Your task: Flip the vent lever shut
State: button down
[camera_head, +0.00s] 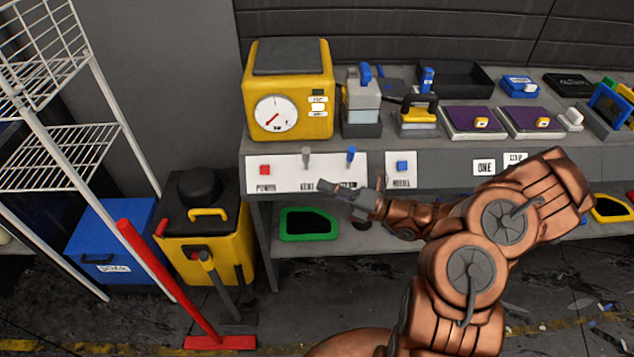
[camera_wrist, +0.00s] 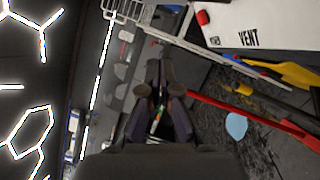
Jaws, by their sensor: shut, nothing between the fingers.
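The vent lever (camera_head: 306,157) is a small grey lever on the white front panel (camera_head: 284,178), above a partly readable VENT label. It points up in the head view. My gripper (camera_head: 322,186) is in front of the panel, just below and right of the lever, and looks apart from it. Its fingers are shut with nothing between them. In the wrist view the gripper (camera_wrist: 160,70) is at the middle, with the VENT label (camera_wrist: 249,40) at upper right. The lever itself does not show in the wrist view.
A red button (camera_head: 265,170) is left of the lever, and a blue lever (camera_head: 350,156) is to its right. A blue button (camera_head: 402,166) is further right. A yellow gauge machine (camera_head: 289,92) stands above on the bench. A red-handled squeegee (camera_head: 172,283) leans at lower left.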

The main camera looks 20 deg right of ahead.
jog(key=shift+b+v, duration=0.5)
jog(key=shift+v, duration=2.2)
jog(key=shift+s+r, duration=0.1)
jog(key=shift+r, duration=0.05)
jog(key=s+a+r+n+g+h, duration=0.1)
jog(key=s+a+r+n+g, duration=0.3)
jog(key=s+a+n+g, duration=0.55)
jog(key=s+a+r+n+g+h, duration=0.2)
jog(key=s+a+r+n+g, duration=0.3)
jog(key=n, duration=0.7)
jog(key=s+d+r+n+h, duration=0.2)
jog(key=s+d+n+h, duration=0.8)
jog(key=n, duration=0.7)
jog(key=shift+s+t+h, duration=0.45)
jog(key=shift+s+h, duration=1.15)
jog(key=shift+s, duration=0.45)
